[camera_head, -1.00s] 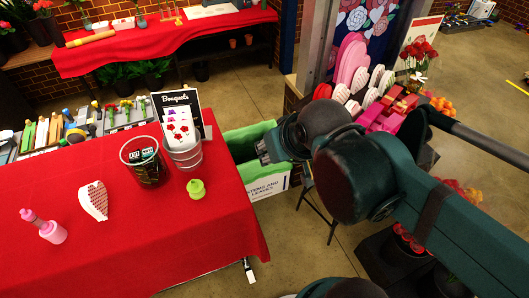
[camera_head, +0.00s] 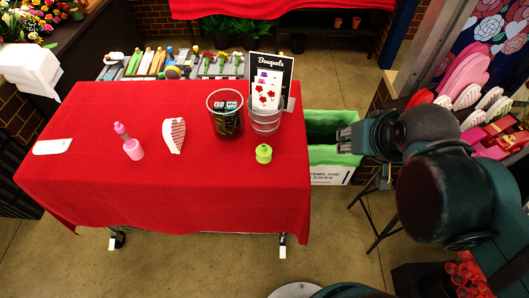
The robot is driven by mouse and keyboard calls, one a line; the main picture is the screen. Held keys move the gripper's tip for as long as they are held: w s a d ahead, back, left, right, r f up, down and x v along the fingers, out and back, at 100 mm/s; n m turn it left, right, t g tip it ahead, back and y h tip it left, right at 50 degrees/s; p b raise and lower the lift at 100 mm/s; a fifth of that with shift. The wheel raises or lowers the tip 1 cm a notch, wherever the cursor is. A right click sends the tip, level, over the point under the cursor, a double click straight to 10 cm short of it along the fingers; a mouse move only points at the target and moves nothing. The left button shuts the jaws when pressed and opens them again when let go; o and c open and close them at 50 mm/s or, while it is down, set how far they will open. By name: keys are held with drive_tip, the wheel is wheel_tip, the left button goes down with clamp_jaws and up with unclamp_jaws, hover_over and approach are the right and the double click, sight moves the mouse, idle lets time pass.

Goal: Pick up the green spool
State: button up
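The green spool (camera_head: 263,153) is a small yellow-green piece with a narrower top. It stands on the red-covered table (camera_head: 190,205) near its right edge, in front of a metal bucket. My gripper (camera_head: 342,139) is to the right of the spool, beyond the table's edge and in front of the green bin. It is clearly apart from the spool, and nothing shows between its fingers. It is small and seen from the side, so I cannot tell whether the fingers are open or shut.
Behind the spool stand a metal bucket (camera_head: 265,122) with cards and a dark wire basket (camera_head: 226,118). A green-lined bin (camera_head: 322,125) is right of the table. The table front is clear.

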drive_tip(key=o, duration=0.8)
drive_tip(key=shift+w+a, duration=0.1)
drive_tip(key=n+g, duration=0.7)
drive_tip(key=n, duration=0.6)
hover_over(265, 145)
drive_tip(key=f, duration=1.8)
drive_tip(key=shift+d+f, duration=0.2)
drive_tip(key=shift+f, duration=0.15)
drive_tip(key=shift+a+f+n, duration=0.25)
drive_tip(key=shift+f+n, duration=0.05)
drive_tip(key=shift+f, duration=0.05)
